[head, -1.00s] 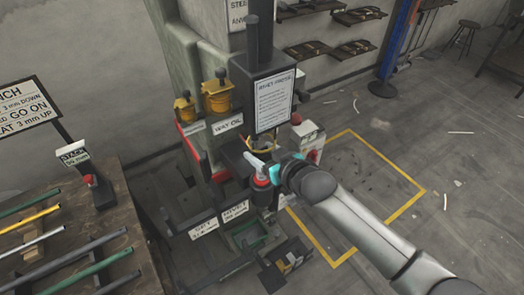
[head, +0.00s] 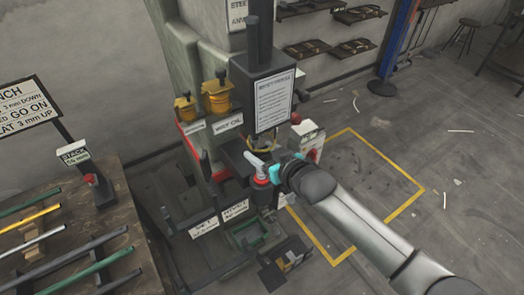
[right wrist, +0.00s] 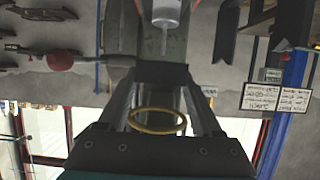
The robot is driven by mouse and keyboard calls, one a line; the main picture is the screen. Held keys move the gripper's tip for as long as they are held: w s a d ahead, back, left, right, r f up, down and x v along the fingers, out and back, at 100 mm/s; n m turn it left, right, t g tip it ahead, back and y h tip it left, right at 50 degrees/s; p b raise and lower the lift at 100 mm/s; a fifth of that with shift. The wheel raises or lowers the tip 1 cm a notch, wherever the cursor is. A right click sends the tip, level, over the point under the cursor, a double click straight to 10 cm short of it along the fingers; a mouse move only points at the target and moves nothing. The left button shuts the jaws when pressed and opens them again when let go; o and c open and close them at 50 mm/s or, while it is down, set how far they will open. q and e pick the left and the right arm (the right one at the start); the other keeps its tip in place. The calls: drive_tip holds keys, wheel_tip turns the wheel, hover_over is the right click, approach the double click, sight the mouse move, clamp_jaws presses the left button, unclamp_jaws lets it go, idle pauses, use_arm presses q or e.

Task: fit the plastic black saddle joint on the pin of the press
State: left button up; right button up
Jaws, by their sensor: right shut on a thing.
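My right gripper (right wrist: 163,84) is shut on a dark block at its fingertips, which appears to be the black saddle joint (right wrist: 163,72). In the head view the right arm reaches from the lower right to the front of the press (head: 262,85), and its fingers are hard to make out there. The right wrist view is upside down. In it, a pale cylinder with a thin pin (right wrist: 164,40) shows just beyond the held block, apart from it in the picture. How far apart they are in depth I cannot tell. My left gripper is not in view.
A yellow ring (right wrist: 157,122) shows between my fingers in the right wrist view. Yellow oil pots (head: 217,97) stand on the press's left. A bench with coloured rods (head: 70,240) is at left. The floor on the right, within yellow lines (head: 400,208), is mostly clear.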

drive_tip(key=shift+f+b, duration=1.2)
drive_tip(key=shift+f, duration=0.7)
idle(0.4)
drive_tip(key=o, duration=1.5)
drive_tip(key=p+v, duration=0.2)
drive_tip(key=v, duration=1.3)
drive_tip(key=shift+s+r, duration=0.15)
